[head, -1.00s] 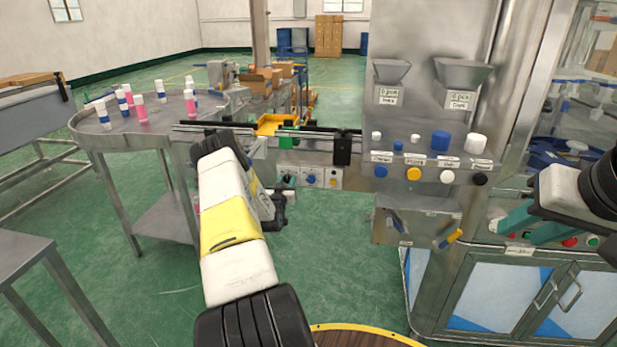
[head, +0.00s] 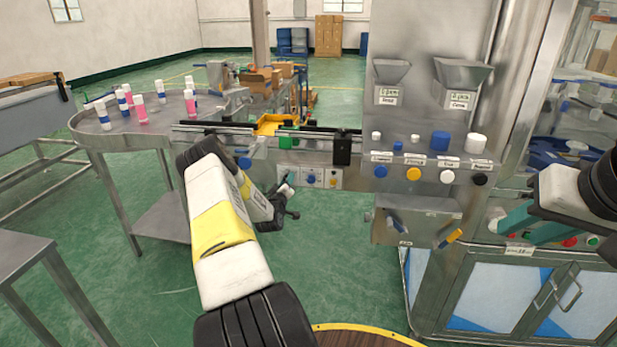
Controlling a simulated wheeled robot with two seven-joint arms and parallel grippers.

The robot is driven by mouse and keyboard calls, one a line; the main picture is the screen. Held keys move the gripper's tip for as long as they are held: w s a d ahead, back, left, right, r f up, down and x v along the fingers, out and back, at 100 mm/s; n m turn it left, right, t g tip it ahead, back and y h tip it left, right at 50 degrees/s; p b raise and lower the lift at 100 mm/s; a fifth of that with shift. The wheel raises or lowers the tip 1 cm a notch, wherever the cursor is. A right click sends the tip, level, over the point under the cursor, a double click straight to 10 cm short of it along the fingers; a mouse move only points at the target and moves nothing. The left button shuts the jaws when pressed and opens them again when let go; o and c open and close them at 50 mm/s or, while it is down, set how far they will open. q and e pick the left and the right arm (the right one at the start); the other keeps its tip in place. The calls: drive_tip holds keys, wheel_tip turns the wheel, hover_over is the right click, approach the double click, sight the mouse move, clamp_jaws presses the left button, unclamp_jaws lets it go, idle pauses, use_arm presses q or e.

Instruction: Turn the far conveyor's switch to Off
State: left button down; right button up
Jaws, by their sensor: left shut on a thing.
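A conveyor (head: 215,128) runs across the middle, between the round table and the steel machine. On its front is a switch panel (head: 322,178) with a blue knob (head: 311,180) and a yellow knob (head: 333,182). Another blue knob (head: 244,163) shows farther left, beside my left wrist. I cannot tell which is the task's switch. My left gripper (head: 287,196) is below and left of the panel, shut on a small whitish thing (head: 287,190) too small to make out.
A steel machine (head: 420,215) with hoppers and coloured knobs stands right of the panel. A round steel table (head: 95,137) at the left holds several white, blue and pink bottles. A grey table (head: 25,255) stands at the near left. The green floor (head: 335,265) in the middle is clear.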

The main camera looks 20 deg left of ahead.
use_arm(q)
drive_tip(key=shift+f+n, duration=0.1)
drive_tip(key=shift+n, duration=0.4)
drive_tip(key=c, duration=1)
unclamp_jaws()
drive_tip(key=shift+s, duration=0.15)
drive_tip(key=v, duration=0.7)
drive_tip(key=shift+s, duration=0.3)
